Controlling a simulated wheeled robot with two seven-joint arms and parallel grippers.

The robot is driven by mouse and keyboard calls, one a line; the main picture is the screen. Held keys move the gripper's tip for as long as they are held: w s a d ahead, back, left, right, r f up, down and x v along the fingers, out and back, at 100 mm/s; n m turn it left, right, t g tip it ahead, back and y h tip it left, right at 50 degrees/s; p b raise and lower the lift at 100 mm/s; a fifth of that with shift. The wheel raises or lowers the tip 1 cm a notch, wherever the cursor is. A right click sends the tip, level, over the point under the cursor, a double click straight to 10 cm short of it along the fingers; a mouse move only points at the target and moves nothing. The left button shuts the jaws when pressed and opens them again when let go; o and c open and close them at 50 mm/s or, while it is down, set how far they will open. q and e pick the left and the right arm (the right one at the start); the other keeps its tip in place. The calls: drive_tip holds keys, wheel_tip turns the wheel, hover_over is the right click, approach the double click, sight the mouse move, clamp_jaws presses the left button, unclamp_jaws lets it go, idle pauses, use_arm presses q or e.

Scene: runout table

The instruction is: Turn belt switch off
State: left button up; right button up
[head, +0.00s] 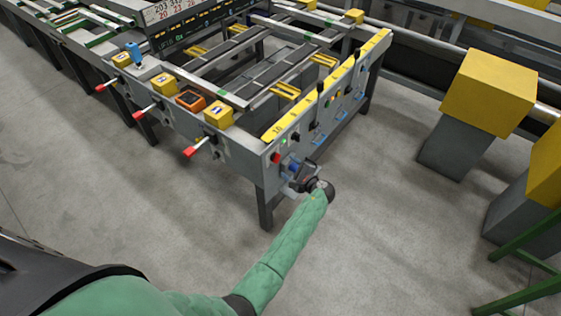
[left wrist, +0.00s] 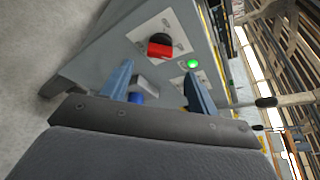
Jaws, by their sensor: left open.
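The table's control panel has a red knob (head: 276,157) at its near corner. In the left wrist view this red knob (left wrist: 160,46) stands on a black base, with a lit green button (left wrist: 193,63) beside it. A blue part (left wrist: 136,98) shows low between my fingers, partly hidden by the gripper body. None of these carries a label I can read as the belt switch. My left gripper (head: 303,178) is at the panel's lower corner; in the wrist view its blue fingers (left wrist: 157,84) are open and apart, with the red knob beyond them. My right gripper is not in view.
The runout table's yellow edge strip (head: 330,85) runs above the panel, which has further knobs and black levers. Red-handled levers (head: 200,147) stick out from the table's near side. Yellow-topped grey blocks (head: 488,92) stand to the right, with clear floor between.

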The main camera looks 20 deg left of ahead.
sight(279, 159)
use_arm(q)
drive_tip(key=shift+b+x, duration=1.05)
drive_tip(key=shift+x, duration=2.5)
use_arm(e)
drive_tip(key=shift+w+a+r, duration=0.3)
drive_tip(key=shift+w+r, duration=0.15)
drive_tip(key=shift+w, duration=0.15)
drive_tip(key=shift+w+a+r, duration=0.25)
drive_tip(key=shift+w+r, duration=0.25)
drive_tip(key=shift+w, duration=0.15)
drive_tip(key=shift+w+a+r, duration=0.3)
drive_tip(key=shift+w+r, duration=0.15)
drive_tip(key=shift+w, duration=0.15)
use_arm(q)
drive_tip(key=c, duration=1)
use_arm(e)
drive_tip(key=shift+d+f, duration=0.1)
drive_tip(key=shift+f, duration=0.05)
